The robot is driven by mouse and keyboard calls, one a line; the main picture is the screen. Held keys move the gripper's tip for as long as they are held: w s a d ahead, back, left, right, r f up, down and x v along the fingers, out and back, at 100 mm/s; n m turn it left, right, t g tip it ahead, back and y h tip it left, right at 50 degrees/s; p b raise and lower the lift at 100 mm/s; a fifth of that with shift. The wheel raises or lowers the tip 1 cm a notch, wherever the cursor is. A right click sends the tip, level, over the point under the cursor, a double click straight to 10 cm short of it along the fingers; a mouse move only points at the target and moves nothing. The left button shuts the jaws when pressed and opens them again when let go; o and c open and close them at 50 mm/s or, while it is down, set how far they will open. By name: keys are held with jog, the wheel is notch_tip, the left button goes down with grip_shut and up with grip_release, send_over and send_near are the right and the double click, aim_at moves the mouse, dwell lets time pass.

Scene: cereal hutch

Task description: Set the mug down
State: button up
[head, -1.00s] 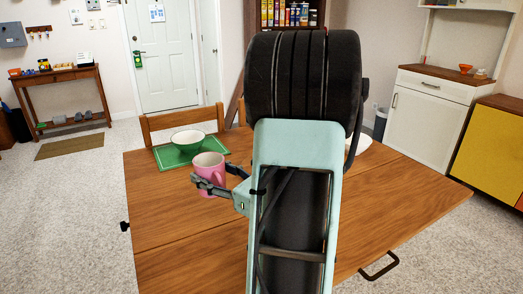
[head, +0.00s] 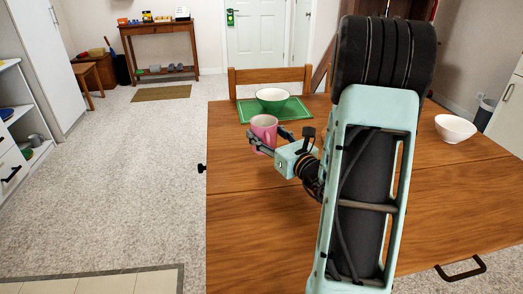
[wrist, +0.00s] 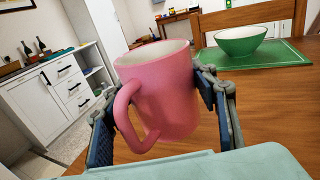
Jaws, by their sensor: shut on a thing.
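A pink mug (head: 264,131) is held between the fingers of my gripper (head: 268,140), near the front left of the green placemat. In the wrist view the mug (wrist: 165,92) is a little tilted, with its handle toward the camera and a finger on each side. My gripper (wrist: 160,105) is shut on it. The wooden table (head: 250,230) lies under and beyond it. I cannot tell clearly whether the mug's bottom touches the table.
A green bowl (head: 272,98) stands on the green placemat (head: 297,112) just behind the mug. A white bowl (head: 455,129) sits at the table's right. A chair (head: 240,77) stands behind the table. The table's front left is bare.

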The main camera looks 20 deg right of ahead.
jog(key=shift+w+a+f, duration=0.25)
jog(key=shift+w+f, duration=0.4)
jog(key=shift+f, duration=0.15)
jog(key=shift+w+f+b, duration=0.2)
jog(key=shift+f+b, duration=0.75)
jog(key=shift+f, duration=0.75)
jog(key=shift+f, duration=0.1)
jog(key=o, duration=1.4)
jog(key=shift+f, duration=0.1)
